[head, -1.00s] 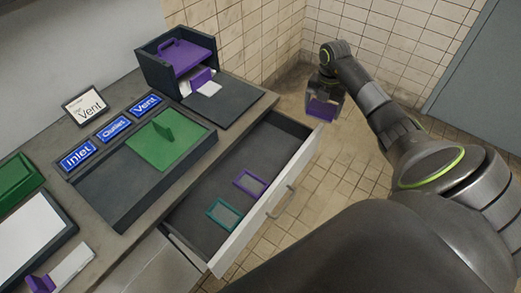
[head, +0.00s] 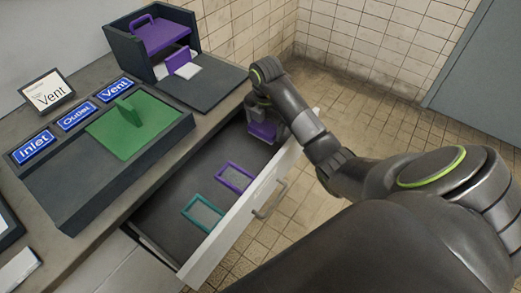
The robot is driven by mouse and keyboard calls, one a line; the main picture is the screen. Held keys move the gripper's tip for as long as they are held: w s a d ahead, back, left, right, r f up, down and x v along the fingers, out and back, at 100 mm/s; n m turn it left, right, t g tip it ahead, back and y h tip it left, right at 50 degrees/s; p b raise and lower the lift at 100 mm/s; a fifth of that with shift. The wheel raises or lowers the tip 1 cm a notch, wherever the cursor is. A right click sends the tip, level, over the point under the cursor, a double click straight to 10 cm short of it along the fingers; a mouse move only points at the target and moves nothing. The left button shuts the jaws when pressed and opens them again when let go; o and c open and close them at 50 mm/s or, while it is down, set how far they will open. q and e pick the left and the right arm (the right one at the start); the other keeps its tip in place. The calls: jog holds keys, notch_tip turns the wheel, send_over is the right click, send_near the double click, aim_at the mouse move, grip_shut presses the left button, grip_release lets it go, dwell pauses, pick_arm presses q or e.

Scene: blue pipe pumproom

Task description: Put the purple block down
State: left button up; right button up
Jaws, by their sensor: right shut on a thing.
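The purple block (head: 262,131) is held in my right gripper (head: 262,118), over the far right end of the open drawer (head: 185,184). The gripper is shut on the block, and the arm link partly hides the fingers. I cannot tell whether the block touches the drawer floor. A purple frame outline (head: 235,177) and a teal frame outline (head: 203,213) lie on the drawer floor, nearer than the block. My left gripper is not in view.
The drawer front (head: 238,215) has a handle. Open tiled floor lies to the right.

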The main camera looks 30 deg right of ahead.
aim_at(264, 147)
notch_tip(264, 147, down, 2)
jog(key=shift+f+b, duration=0.25)
jog(key=shift+b, duration=0.35)
jog(key=shift+f, duration=0.4)
notch_tip(264, 147, down, 4)
jog(key=shift+r, duration=0.25)
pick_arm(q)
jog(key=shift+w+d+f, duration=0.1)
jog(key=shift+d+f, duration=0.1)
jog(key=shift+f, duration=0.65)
pick_arm(e)
jog(key=shift+f, duration=0.2)
jog(key=o, duration=0.9)
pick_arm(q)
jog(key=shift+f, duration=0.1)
pick_arm(e)
jog(key=shift+r, duration=0.15)
